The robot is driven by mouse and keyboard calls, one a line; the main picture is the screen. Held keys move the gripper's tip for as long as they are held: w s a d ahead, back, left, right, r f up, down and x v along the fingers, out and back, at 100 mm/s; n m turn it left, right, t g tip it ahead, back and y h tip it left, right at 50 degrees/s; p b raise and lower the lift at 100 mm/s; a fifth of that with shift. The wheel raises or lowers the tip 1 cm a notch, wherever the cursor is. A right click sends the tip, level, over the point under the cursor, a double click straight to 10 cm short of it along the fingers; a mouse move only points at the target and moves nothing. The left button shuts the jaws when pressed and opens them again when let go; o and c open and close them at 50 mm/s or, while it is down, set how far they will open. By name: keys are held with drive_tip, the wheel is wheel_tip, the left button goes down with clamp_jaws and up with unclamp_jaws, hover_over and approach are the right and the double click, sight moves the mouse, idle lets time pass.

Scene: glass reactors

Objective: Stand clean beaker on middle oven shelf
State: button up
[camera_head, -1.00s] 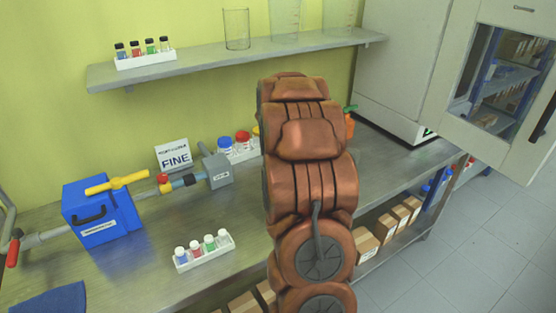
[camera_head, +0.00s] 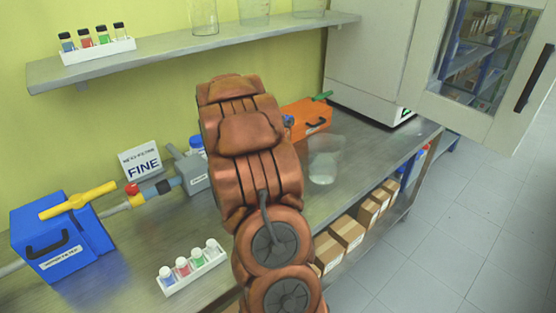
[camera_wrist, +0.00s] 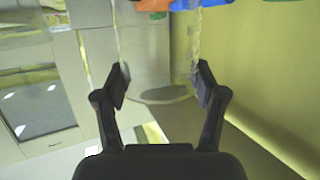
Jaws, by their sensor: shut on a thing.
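My gripper (camera_wrist: 163,88) is shut on a clear glass beaker (camera_wrist: 158,58), with one dark finger on each side of it in the wrist view. In the head view a clear beaker (camera_head: 323,162), apparently the held one, shows just right of my arm, over the bench. My arm hides the gripper there. The white oven (camera_head: 375,55) stands at the back right. Its windowed door (camera_head: 490,70) is swung outward to the right. The oven's inside and its middle shelf are not visible in the head view.
An orange box (camera_head: 307,118) sits on the bench behind the beaker. Vials in a white rack (camera_head: 196,270) and a blue box (camera_head: 55,238) are on the left bench. The wall shelf (camera_head: 180,48) holds more glassware. Open floor (camera_head: 430,240) lies right of the bench.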

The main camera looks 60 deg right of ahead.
drive_tip(key=shift+f+p, duration=0.9)
drive_tip(key=shift+f, duration=3.75)
drive_tip(key=shift+f, duration=0.1)
drive_tip(key=o, duration=1.7)
drive_tip(key=shift+a, duration=0.1)
drive_tip(key=shift+b+v, duration=1.6)
drive_tip(key=shift+v, duration=4.4)
